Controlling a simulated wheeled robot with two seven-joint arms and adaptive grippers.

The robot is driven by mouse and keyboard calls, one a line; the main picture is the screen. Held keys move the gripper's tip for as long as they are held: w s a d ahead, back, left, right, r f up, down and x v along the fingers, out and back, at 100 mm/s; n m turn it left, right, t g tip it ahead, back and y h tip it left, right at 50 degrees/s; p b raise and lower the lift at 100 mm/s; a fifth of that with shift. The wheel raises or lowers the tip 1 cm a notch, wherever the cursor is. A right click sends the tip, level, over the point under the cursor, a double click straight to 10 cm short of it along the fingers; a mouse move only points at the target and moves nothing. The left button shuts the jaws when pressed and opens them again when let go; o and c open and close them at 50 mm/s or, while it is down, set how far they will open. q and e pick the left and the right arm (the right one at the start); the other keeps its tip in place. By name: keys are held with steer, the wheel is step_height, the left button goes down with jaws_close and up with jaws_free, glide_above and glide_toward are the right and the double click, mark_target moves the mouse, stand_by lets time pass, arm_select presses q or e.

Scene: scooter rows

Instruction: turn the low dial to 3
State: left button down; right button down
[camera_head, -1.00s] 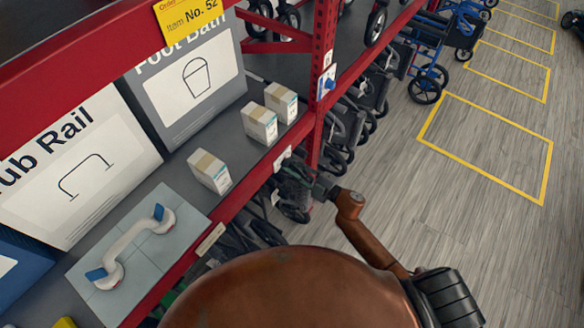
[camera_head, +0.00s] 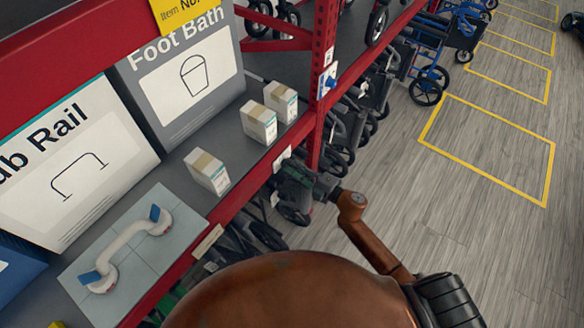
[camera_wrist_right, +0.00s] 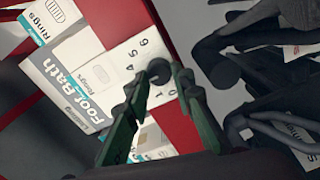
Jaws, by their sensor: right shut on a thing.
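The low dial is a white plate (camera_head: 283,158) on the red shelf edge in the head view, partly behind my right gripper (camera_head: 300,177). In the right wrist view the dial's dark round knob (camera_wrist_right: 159,69) stands on a white plate with printed numbers. The 4, 5 and 6 show beside the knob; the pointer's setting cannot be made out. The green fingers of my right gripper (camera_wrist_right: 162,76) are on either side of the knob, shut on it. A second dial with a blue knob (camera_head: 329,82) is higher on the red upright. My left gripper is not in view.
Several small white boxes (camera_head: 259,121) stand on the shelf above the low dial. A white grab rail (camera_head: 128,245) lies further left. Dark folded walkers or scooters (camera_head: 345,130) crowd under the shelf, close to the gripper. The wooden floor (camera_head: 470,220) at right is clear.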

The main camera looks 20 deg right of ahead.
steer(key=shift+d, duration=0.1)
steer(key=c, duration=1.7)
jaws_free()
steer(key=shift+o, duration=0.2)
steer(key=v, duration=1.1)
steer(key=shift+s+d, duration=0.3)
